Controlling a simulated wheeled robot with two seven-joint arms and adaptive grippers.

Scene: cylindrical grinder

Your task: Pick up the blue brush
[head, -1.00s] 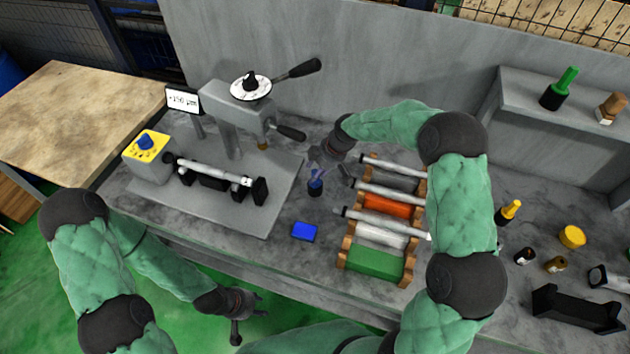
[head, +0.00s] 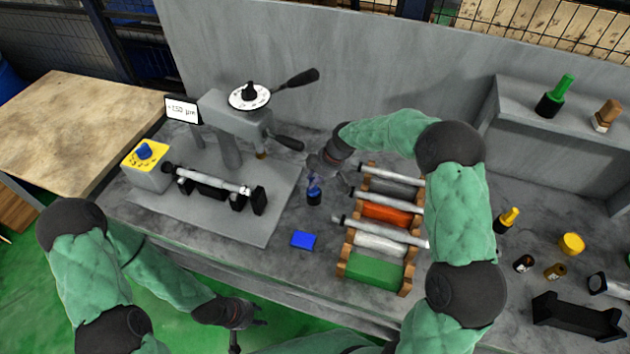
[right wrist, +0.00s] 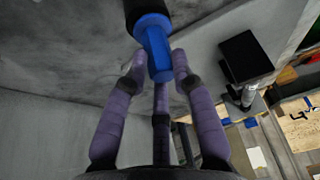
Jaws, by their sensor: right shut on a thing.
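The blue brush (head: 314,197), with a blue handle above a dark lower part, stands on the grey bench between the grinder and the roller rack in the head view. My right gripper (head: 316,174) reaches down to its handle from above and is shut on it. In the right wrist view, the blue handle (right wrist: 154,50) lies between the purple fingers of my right gripper (right wrist: 157,72), with the dark part beyond. My left gripper (head: 250,328) hangs low in front of the bench, its fingers spread and empty.
A blue block (head: 303,240) lies in front of the brush. The grinder (head: 215,190) with its levers stands to the left. The rack (head: 372,270) with several rollers is close on the right. The grey back wall (head: 330,70) rises behind.

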